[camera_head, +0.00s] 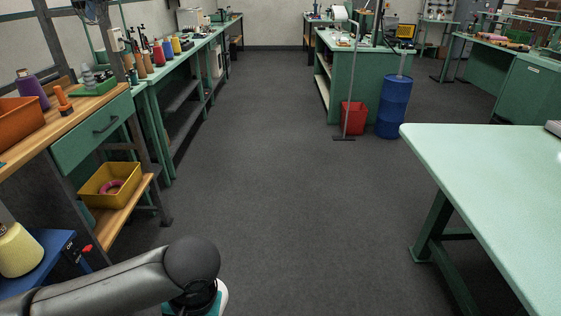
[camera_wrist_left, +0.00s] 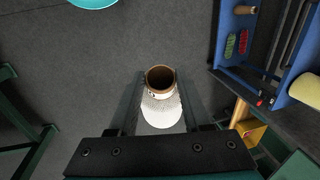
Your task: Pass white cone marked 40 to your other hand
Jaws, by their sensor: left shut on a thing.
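The white cone (camera_wrist_left: 162,108) is in the left wrist view, its open brown tube end facing the camera. Small dark marks show near its rim, but I cannot read them. My left gripper (camera_wrist_left: 160,95) is shut on the cone, with one dark finger on each side, and holds it above the dark floor. In the head view my left arm comes in from the lower left, and its gripper is hidden or cut off at the bottom edge. My right gripper is in neither view.
A pale yellow cone (camera_head: 18,250) stands at the head view's left edge. A mint table (camera_head: 490,190) is at right. The floor between (camera_head: 300,180) is clear.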

